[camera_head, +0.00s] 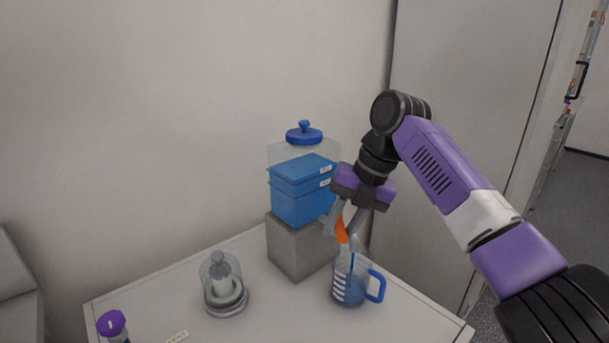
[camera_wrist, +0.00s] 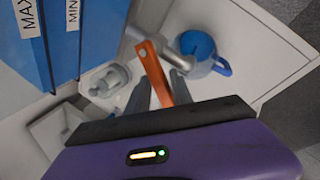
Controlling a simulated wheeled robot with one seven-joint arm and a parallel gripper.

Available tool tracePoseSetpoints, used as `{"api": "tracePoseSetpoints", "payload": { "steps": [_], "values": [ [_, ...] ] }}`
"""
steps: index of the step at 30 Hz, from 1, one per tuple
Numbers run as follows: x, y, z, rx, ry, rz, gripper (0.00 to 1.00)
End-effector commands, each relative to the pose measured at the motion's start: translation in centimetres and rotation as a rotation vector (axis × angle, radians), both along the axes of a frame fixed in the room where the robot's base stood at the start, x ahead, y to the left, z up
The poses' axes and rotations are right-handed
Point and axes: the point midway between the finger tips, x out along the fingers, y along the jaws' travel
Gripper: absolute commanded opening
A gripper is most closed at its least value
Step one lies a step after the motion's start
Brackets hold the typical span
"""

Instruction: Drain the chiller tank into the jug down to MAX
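The chiller tank (camera_head: 303,205) is a clear tank with blue liquid and a blue lid, on a grey block. Its MAX label (camera_wrist: 27,18) is above its MIN label (camera_wrist: 73,14). The liquid stands high in the tank, but its exact level against MAX is hard to tell. The orange tap lever (camera_head: 341,226) is at the tank's front; it also shows in the wrist view (camera_wrist: 152,66). My gripper (camera_wrist: 162,82) has its fingers apart on either side of the lever. The clear jug (camera_head: 350,284), with a blue handle, holds blue liquid below the tap.
The grey block (camera_head: 298,248) stands on a white table (camera_head: 260,325). A clear lidded vessel (camera_head: 222,284) is left of it. A purple-capped container (camera_head: 112,325) and a small label (camera_head: 177,336) are near the front left. The wall is close behind the tank.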

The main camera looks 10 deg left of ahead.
Motion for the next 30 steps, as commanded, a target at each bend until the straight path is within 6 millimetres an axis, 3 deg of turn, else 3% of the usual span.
{"api": "tracePoseSetpoints", "payload": {
  "steps": [7, 15, 26, 30],
  "values": [
    [0.0, -0.5, -0.3, -0.009, 0.005, -0.01, 0.4],
    [-0.2, 0.5, -0.2, -0.007, 0.007, -0.176, 0.4],
    [-0.3, 0.9, -0.2, -0.004, 0.006, -0.21, 0.4],
    [-0.4, 1.5, 0.0, -0.002, 0.005, -0.304, 0.4]
  ]
}}
